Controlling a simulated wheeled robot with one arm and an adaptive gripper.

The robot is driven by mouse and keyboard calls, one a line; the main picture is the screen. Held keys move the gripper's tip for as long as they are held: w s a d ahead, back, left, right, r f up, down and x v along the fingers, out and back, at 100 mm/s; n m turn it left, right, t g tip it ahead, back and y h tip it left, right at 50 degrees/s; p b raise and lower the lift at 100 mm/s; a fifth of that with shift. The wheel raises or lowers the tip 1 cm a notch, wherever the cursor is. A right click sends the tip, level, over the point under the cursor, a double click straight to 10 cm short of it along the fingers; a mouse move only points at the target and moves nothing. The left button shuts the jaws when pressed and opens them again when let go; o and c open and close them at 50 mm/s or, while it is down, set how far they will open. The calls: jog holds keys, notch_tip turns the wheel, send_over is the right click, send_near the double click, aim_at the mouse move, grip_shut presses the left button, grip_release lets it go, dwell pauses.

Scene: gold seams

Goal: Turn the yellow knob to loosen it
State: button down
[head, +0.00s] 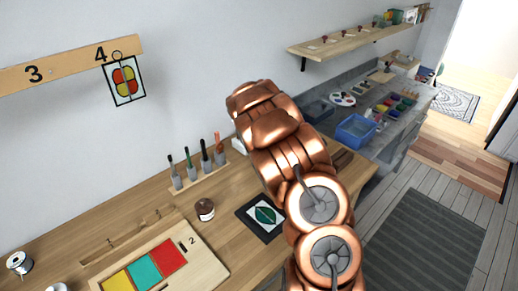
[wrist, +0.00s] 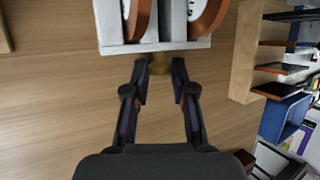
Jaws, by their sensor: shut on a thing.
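The yellow knob (wrist: 160,67) shows as a small brassy piece at the near edge of a white block-like device (wrist: 150,47) in the wrist view. My gripper (wrist: 160,68) has one fingertip on each side of the knob and is shut on it. The fingers partly cover the knob. Two orange-brown discs with pale, marked faces stand in the device, cut off by the top of the picture. In the head view my copper arm hides the gripper and the knob. I cannot tell from these views how far the knob is turned.
On the wooden bench in the head view are a tool rack (head: 199,170), a small jar (head: 205,209), a dark tile with a green leaf shape (head: 264,216) and a colour panel (head: 150,266). A blue bin (head: 356,131) stands on the grey counter beyond. Bare bench surrounds my fingers.

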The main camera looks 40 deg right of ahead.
jog(key=c, duration=1)
grip_release()
jog(key=shift+o, duration=0.2)
jog(key=v, duration=1.2)
